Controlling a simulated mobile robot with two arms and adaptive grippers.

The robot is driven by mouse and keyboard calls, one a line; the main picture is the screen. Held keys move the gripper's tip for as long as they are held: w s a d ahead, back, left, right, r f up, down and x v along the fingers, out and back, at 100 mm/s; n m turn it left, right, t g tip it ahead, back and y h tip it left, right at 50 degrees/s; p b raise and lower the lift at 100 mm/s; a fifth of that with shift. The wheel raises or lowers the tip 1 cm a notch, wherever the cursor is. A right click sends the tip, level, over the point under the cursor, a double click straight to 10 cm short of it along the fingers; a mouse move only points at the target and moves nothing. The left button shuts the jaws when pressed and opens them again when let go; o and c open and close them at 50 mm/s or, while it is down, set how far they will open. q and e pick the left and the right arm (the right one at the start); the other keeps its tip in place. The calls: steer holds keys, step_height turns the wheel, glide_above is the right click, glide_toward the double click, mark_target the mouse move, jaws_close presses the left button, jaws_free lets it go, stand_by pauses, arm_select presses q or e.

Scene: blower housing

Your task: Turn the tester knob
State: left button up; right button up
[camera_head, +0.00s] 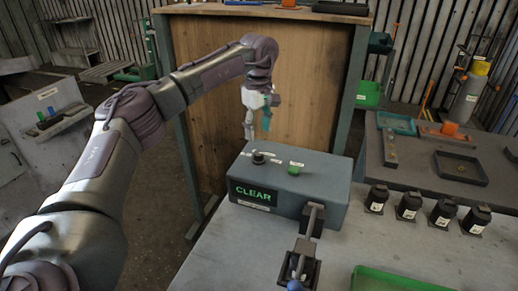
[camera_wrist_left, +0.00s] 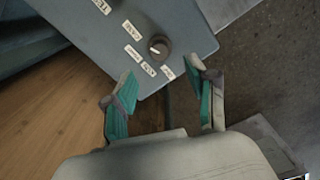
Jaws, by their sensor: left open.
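The tester (camera_head: 290,187) is a blue-grey box on the table with a green "CLEAR" display on its front. Its dark round knob (camera_head: 258,157) stands on the top left, beside a green button (camera_head: 295,169). In the left wrist view the knob (camera_wrist_left: 159,46) has a white pointer mark and small labels around it. My left gripper (camera_head: 257,129) is open and empty, above and behind the knob. In the left wrist view its teal-padded fingers (camera_wrist_left: 162,72) are spread, with the knob beyond the gap between the tips. No contact shows. My right gripper is not in view.
A dark lever fixture (camera_head: 303,264) with a blue ball stands in front of the tester. Several black capped parts (camera_head: 409,205) stand to the right, near a green tray (camera_head: 385,281). A wooden panel (camera_head: 240,85) rises behind. Shallow trays (camera_head: 461,168) lie at the back right.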

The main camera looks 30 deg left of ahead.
mark_target(259, 153)
arm_select(q)
step_height(259, 153, down, 8)
steer(key=shift+r+p, duration=0.2)
steer(key=shift+p, duration=0.45)
jaws_close()
